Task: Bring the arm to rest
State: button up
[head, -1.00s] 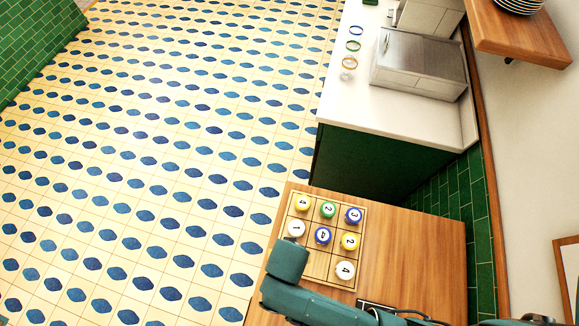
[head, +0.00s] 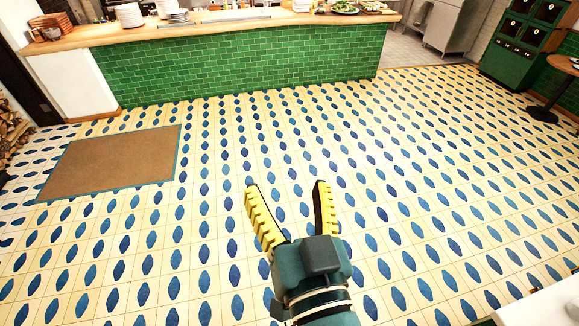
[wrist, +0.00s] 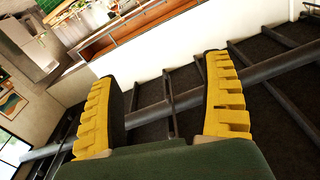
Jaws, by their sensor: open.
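My gripper (head: 285,208) is in the lower middle of the head view, held out over the tiled floor. Its two yellow ridged fingers are spread apart with nothing between them. In the wrist view my gripper (wrist: 163,100) also shows open and empty. Beyond the fingers there are a white wall and dark ceiling with pipes, seen at a tilt. No object touches the fingers.
A green-tiled counter (head: 230,65) with a wooden top runs across the back, with plates (head: 129,14) and food on it. A brown mat (head: 112,162) lies on the left. A small round table (head: 553,90) stands at right.

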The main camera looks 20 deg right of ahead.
jog(key=s+a+r+n+t, duration=0.1)
jog(key=s+r+n+t, duration=0.2)
jog(key=r, duration=0.7)
jog(key=shift+s+a+r+t+y, duration=0.2)
jog(key=shift+a+r+t+y, duration=0.05)
jog(key=shift+a+t+y, duration=0.15)
notch_tip(320, 180, up, 7)
jog(key=p, duration=0.7)
jog(key=shift+r, duration=0.15)
